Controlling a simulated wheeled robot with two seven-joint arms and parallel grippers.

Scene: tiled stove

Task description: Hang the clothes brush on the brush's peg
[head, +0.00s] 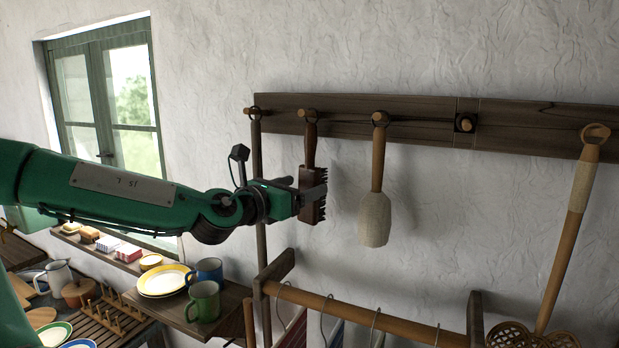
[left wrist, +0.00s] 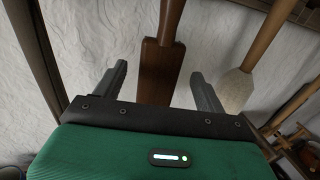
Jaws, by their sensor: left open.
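The clothes brush (head: 310,148), dark brown with a wooden handle and dark bristles, hangs handle up against the wall. Its top end is at a peg (head: 308,114), the second from the left on the dark rail; its loop appears to be around that peg. My left gripper (head: 316,192) is at the brush's head, with its jaws open. In the left wrist view the brush's brown back (left wrist: 160,75) stands between the two spread fingers, with a gap on each side. The brush's top and peg are outside the left wrist view. My right gripper is not in view.
An empty-looking square dark mount with a peg (head: 465,123) follows, then a carpet beater (head: 570,235). A stick hangs at the left. Below are a wooden rod (head: 360,314) and a shelf with crockery (head: 225,312).

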